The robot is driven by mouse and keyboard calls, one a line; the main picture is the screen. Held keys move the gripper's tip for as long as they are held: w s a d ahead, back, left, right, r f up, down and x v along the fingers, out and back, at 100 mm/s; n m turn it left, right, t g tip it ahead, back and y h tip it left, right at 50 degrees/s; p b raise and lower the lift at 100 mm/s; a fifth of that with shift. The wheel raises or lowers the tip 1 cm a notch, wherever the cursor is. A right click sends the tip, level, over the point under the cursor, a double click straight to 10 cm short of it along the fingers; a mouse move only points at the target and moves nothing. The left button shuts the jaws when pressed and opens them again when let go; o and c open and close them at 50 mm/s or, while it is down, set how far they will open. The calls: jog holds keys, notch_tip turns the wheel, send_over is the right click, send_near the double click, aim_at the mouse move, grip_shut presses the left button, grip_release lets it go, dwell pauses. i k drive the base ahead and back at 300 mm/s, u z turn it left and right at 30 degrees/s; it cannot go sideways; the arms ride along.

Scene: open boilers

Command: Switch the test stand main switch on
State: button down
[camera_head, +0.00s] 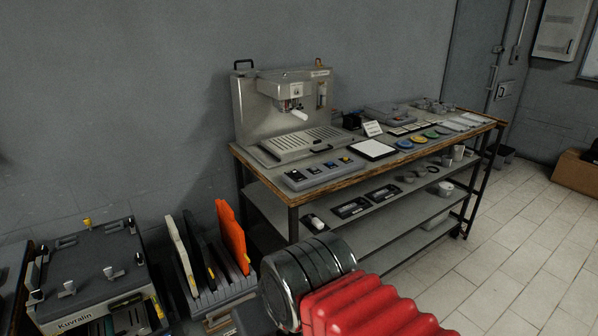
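A metal test stand (262,104) with a tall back plate, a projecting head and a slatted tray stands at the left end of the wooden-topped workbench. My gripper is not in view; a red ribbed and silver part, probably my arm, fills the bottom centre, well short of the box.
The workbench (242,152) has lower shelves with dark trays and cups. At left are a grey Kuvralin case (95,258) and a rack holding white, black and orange panels (231,236). A cardboard box (574,172) sits far right. The tiled floor (520,245) at right is clear.

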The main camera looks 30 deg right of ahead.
aim_at(297, 174)
jog(key=i, duration=0.95)
